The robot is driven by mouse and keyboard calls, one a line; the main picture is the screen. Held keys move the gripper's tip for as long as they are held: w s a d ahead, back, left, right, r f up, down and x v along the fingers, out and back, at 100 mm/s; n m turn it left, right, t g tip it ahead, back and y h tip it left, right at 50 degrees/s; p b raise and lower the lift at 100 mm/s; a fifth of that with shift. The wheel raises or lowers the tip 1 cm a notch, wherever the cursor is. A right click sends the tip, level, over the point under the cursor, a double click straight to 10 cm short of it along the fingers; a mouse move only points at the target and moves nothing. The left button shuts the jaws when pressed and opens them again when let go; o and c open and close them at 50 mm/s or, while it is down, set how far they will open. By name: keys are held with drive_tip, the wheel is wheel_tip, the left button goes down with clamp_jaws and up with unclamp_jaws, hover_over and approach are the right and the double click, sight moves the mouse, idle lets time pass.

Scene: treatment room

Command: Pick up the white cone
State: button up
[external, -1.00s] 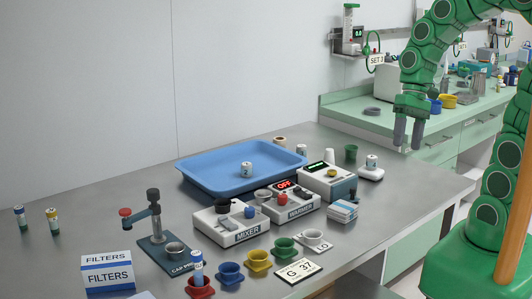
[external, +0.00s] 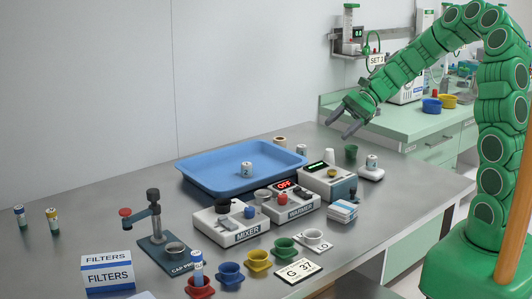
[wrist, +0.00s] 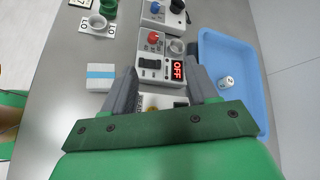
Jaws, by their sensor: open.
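The white cone (external: 329,156) is small and pale in the external view. It stands upright at the back of the instrument row, between the device with the green display and the green cup. My gripper (external: 338,129) is open and empty, up in the air above and slightly behind it, with its fingers pointing down and left. In the wrist view the open fingers (wrist: 164,72) frame the device with the red OFF display. The cone cannot be made out there; my gripper body covers the lower part of that view.
A blue tray (external: 205,181) lies left of the cone. The green-display device (external: 318,183) is close in front. A green cup (external: 351,152) and a white pad with a jar (external: 371,175) stand to the right. The warmer (external: 298,207) and mixer (external: 231,225) stand further forward.

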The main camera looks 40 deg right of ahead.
drive_tip(key=w+d+f+m+t, duration=0.2)
drive_tip(key=w+d+f+m, duration=0.15)
drive_tip(key=w+d, duration=0.2)
drive_tip(key=m+t+h, duration=0.2)
drive_tip(key=m+t, duration=0.4)
drive_tip(key=m, duration=0.6)
approach(328, 155)
drive_tip(key=w+f, duration=0.2)
drive_tip(key=shift+w+d, duration=0.2)
drive_tip(key=shift+w, duration=0.1)
drive_tip(key=shift+x, duration=1.3)
drive_tip(key=shift+a+r+x, duration=0.1)
drive_tip(key=shift+a+x, duration=0.05)
drive_tip(key=shift+x, duration=0.7)
drive_tip(key=shift+a+r+x, duration=0.1)
drive_tip(key=shift+x, duration=0.8)
drive_tip(key=shift+a+r+x, duration=0.15)
drive_tip(key=shift+x, duration=0.7)
drive_tip(key=shift+s, duration=0.15)
drive_tip(key=c, duration=0.9)
